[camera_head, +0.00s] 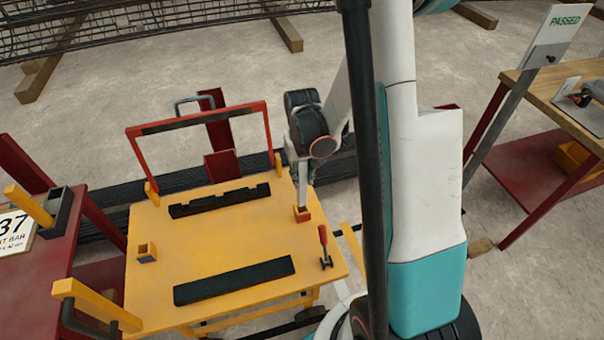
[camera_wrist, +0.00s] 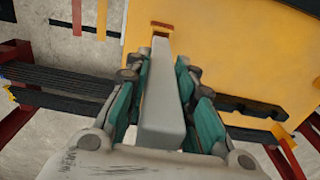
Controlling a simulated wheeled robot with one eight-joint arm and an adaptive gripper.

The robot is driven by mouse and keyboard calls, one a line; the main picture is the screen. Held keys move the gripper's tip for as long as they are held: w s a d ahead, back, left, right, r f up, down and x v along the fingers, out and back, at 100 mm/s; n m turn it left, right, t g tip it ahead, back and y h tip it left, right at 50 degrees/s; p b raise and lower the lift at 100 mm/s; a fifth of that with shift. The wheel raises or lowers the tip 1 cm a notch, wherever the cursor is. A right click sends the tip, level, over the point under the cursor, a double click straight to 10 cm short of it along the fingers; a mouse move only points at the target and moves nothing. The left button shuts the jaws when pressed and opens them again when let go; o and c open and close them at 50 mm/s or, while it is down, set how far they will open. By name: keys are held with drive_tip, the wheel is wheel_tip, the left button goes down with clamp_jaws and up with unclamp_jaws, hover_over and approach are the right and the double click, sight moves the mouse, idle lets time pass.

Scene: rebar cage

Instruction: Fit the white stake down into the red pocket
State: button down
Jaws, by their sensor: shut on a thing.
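The white stake (camera_wrist: 161,108) is a long, pale square bar held lengthwise between the teal pads of my gripper (camera_wrist: 162,72). In the wrist view its far end reaches the red pocket (camera_wrist: 162,24). In the head view the red pocket (camera_head: 302,214) is a small square socket near the right edge of the yellow table. The stake (camera_head: 303,193) stands roughly upright over it, with its lower end at the pocket's mouth. I cannot tell whether the tip is inside. My wrist hides most of my gripper in the head view.
On the yellow table (camera_head: 225,230) lie a notched black bar (camera_head: 220,200) and a plain black bar (camera_head: 234,280). A red-handled clamp (camera_head: 325,246) stands near the red pocket. A red frame (camera_head: 197,120) rises behind.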

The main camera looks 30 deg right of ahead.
sight(302, 167)
drive_tip(key=shift+f+b, duration=0.6)
drive_tip(key=shift+f, duration=0.35)
drive_tip(key=shift+f+b, duration=2.3)
drive_tip(key=shift+b, duration=0.15)
idle(1.4)
drive_tip(key=shift+f, duration=0.95)
drive_tip(key=c, duration=1.3)
unclamp_jaws()
wheel_tip(302, 167, up, 12)
